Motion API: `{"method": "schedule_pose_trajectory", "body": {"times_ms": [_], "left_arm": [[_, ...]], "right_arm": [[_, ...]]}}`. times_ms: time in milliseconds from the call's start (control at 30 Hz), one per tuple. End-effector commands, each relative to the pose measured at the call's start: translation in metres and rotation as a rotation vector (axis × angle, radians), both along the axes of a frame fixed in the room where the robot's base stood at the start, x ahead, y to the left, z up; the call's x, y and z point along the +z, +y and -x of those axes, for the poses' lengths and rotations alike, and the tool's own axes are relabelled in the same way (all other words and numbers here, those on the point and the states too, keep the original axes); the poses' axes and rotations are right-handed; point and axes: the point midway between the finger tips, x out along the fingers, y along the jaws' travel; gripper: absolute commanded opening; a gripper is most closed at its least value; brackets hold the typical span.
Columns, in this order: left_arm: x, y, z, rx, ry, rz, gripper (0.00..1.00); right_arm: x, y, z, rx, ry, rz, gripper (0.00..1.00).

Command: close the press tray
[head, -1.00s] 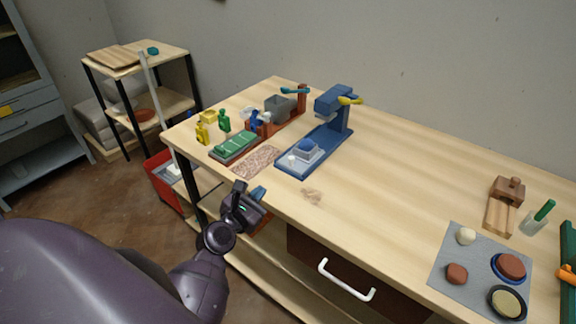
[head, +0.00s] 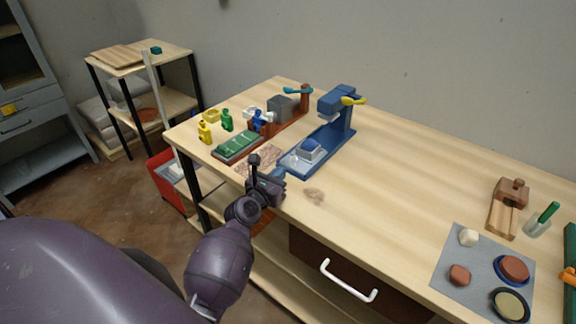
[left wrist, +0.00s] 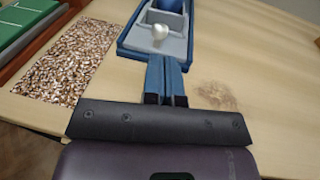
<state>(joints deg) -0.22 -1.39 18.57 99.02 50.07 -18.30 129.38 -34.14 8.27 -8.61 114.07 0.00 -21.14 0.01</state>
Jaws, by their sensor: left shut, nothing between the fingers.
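The blue press (head: 342,112) stands on the workbench, with its long base reaching toward the front edge. Its grey tray (head: 303,159) lies out on the front part of the base, ahead of the upright column, with a blue block on it. In the left wrist view the tray (left wrist: 176,48) has a white knob (left wrist: 160,31) at its near end. My left gripper (head: 281,173) is shut and empty at the front end of the press base. Its blue fingertips (left wrist: 165,62) point at the tray's near end, just short of the knob; contact is unclear. My right gripper is out of view.
A speckled mat (left wrist: 70,62) and a green-topped board (head: 238,145) lie left of the press. A white drawer handle (head: 348,282) sticks out below.

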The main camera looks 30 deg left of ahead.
Motion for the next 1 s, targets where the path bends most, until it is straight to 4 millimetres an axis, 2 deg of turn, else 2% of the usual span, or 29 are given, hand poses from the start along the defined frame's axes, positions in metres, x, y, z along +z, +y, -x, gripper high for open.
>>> {"method": "schedule_pose_trajectory", "body": {"times_ms": [100, 333, 833, 1000], "left_arm": [[-0.001, 0.002, -0.020, -0.001, -0.001, -0.001, 0.00], [-0.004, 0.004, -0.045, 0.000, 0.001, -0.001, 0.00], [-0.004, 0.004, -0.053, 0.001, 0.000, 0.000, 0.00], [-0.004, 0.003, -0.068, 0.000, -0.001, 0.002, 0.00]], "right_arm": [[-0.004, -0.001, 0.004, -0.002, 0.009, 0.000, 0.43], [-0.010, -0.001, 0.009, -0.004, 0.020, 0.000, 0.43], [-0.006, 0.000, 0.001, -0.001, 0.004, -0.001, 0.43], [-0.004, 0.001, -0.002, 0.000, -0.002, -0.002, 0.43]]}}
